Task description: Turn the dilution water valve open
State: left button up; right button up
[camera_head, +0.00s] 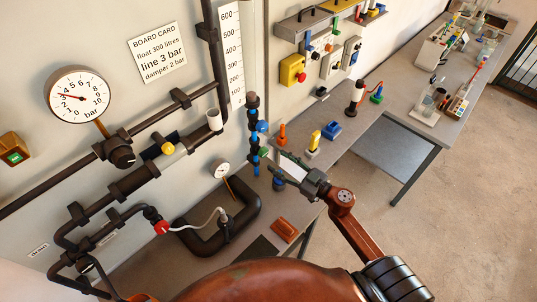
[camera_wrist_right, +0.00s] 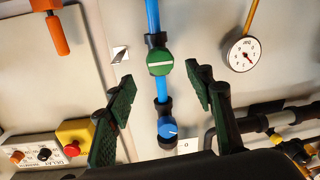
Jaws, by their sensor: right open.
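A vertical blue pipe carries two round knobs in dark fittings. In the right wrist view a green knob (camera_wrist_right: 160,62) bears a white bar lying across the pipe. A blue knob (camera_wrist_right: 167,128) with a thin white mark sits further along, beside a small white label (camera_wrist_right: 189,145). Which is the dilution water valve I cannot read. In the head view the blue knob (camera_head: 262,127) is above the green knob (camera_head: 263,152). My right gripper (camera_head: 284,174) is open and empty, just right of and below the green knob. Its fingers (camera_wrist_right: 158,88) straddle the pipe line, apart from both knobs. My left gripper is out of view.
A pressure gauge (camera_head: 220,168) and dark looped pipe (camera_head: 185,235) stand left of the gripper. An orange handle (camera_head: 282,135) and a yellow-topped item (camera_head: 314,140) stand close to its right. A yellow box (camera_head: 292,70) hangs on the wall above.

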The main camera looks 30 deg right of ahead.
aim_at(266, 153)
jog(key=x, duration=0.6)
jog(key=shift+w, duration=0.15)
jog(key=c, duration=1.2)
jog(key=shift+o, duration=0.2)
